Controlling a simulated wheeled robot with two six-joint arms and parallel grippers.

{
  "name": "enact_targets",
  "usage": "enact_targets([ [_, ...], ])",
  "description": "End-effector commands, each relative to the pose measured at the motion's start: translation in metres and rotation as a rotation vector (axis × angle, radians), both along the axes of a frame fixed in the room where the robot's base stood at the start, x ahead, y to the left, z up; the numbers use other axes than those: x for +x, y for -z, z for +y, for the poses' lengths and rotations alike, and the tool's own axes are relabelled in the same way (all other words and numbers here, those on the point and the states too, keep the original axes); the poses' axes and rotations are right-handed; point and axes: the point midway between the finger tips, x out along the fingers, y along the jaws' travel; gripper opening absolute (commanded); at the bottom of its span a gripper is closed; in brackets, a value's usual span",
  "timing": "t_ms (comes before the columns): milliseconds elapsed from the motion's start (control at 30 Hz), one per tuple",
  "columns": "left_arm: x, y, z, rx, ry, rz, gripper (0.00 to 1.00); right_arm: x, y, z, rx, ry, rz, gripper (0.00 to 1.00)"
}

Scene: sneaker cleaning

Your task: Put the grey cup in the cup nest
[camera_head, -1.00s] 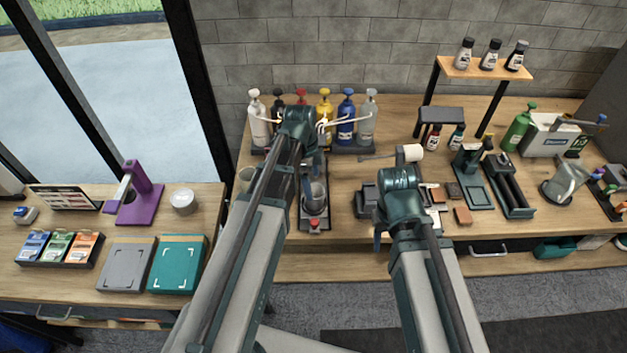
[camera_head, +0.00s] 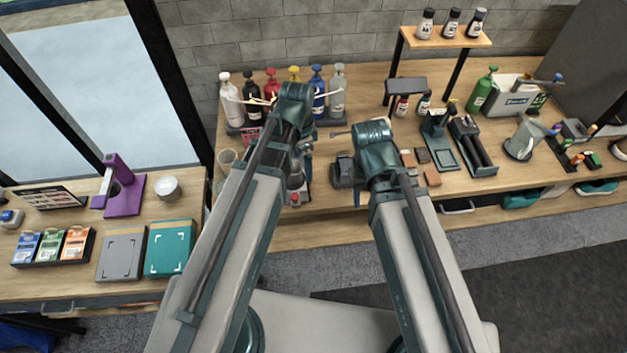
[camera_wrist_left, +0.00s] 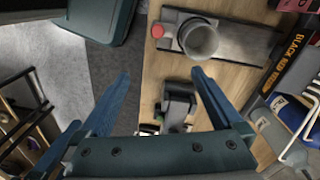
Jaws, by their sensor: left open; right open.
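The grey cup (camera_wrist_left: 200,39) stands with its open rim facing up on a grey station with a red button (camera_wrist_left: 157,30), in the left wrist view. It sits over the round seat of this station; how deep it sits is hidden. In the head view the cup (camera_head: 296,180) is partly covered by my left arm. My left gripper (camera_wrist_left: 160,78) is open and empty, its two blue fingers apart from the cup. In the head view this gripper (camera_head: 303,150) is just behind the cup. My right gripper (camera_head: 357,194) is open near a dark block.
Several pump bottles (camera_head: 338,92) stand in a row at the back, close behind my left gripper. A dark block (camera_head: 343,172) and small brushes and blocks lie to the right. The left table holds a purple stand (camera_head: 124,190).

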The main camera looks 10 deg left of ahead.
Motion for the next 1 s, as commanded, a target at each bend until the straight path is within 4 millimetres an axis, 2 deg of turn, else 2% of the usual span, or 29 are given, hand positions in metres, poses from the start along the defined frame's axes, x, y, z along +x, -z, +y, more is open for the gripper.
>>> enact_targets([
  [33, -0.02, 0.0, -0.013, 0.023, -0.09, 0.007, 1.0, 0.0, 0.0, 0.0, 0.0, 0.0, 0.0, 0.5],
  [200, -0.058, 0.0, -0.04, 0.095, -0.409, 0.001, 1.0, 0.0, 0.0, 0.0, 0.0, 0.0, 0.0, 0.5],
  [400, -0.083, -0.001, -0.055, 0.143, -0.642, -0.022, 1.0, 0.0, 0.0, 0.0, 0.0, 0.0, 0.0, 0.5],
  [567, -0.088, -0.001, -0.058, 0.153, -0.709, -0.031, 1.0, 0.0, 0.0, 0.0, 0.0, 0.0, 0.0, 0.5],
  [833, -0.088, -0.001, -0.058, 0.153, -0.714, -0.031, 1.0, 0.0, 0.0, 0.0, 0.0, 0.0, 0.0, 0.5],
  [1000, -0.087, 0.018, -0.058, 0.153, -0.713, -0.031, 1.0, 0.0, 0.019, 0.0, 0.0, 0.0, 0.0, 0.5],
])
